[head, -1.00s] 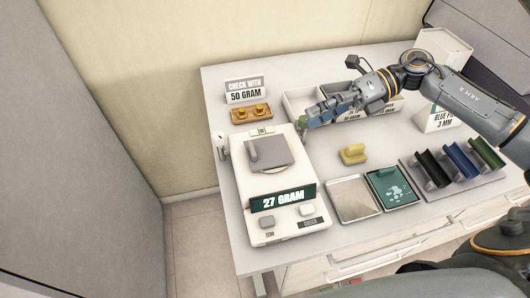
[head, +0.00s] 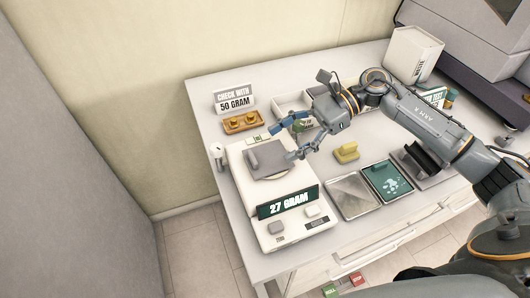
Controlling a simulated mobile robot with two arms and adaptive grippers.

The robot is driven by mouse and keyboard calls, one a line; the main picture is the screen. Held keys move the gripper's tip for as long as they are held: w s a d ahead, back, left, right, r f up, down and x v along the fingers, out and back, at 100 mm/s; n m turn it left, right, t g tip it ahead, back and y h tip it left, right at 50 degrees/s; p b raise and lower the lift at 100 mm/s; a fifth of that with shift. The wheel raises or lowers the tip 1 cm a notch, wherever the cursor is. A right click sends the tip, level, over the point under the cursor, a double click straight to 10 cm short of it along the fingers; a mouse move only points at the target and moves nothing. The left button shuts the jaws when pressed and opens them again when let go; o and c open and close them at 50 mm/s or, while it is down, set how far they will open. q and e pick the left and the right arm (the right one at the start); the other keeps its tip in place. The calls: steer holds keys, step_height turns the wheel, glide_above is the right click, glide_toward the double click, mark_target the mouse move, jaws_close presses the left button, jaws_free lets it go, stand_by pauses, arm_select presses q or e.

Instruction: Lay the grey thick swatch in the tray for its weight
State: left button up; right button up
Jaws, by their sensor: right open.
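A grey swatch (head: 254,157) with a raised tab lies on the pan of the white scale (head: 250,205). The scale's display (head: 288,202) reads 27 GRAM. My right gripper (head: 283,143) is open and empty, just right of the swatch and close to the pan. I cannot tell whether a finger touches it. The white compartment tray (head: 280,104) stands behind the gripper. My arm hides much of it and most of its labels. My left gripper is not in view.
A sign (head: 234,101) reads CHECK WITH 50 GRAM, behind brass weights in an orange holder (head: 241,124). A yellow block (head: 346,152) stands right of the scale. A metal tray (head: 352,197) and a green tray (head: 387,182) lie near the front edge.

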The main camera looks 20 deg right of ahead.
mark_target(255, 157)
steer(key=shift+a+f, duration=0.15)
steer(key=shift+a, duration=0.45)
steer(key=p+x, duration=0.2)
steer(key=x, duration=0.1)
steer(key=p+x, duration=0.1)
steer(key=shift+w+a+f, duration=0.1)
steer(key=shift+w+a, duration=0.1)
steer(key=shift+w, duration=0.15)
steer(key=shift+a+f, duration=0.25)
steer(key=shift+c, duration=0.4)
steer(key=c, duration=0.9)
steer(key=shift+d+r, duration=0.1)
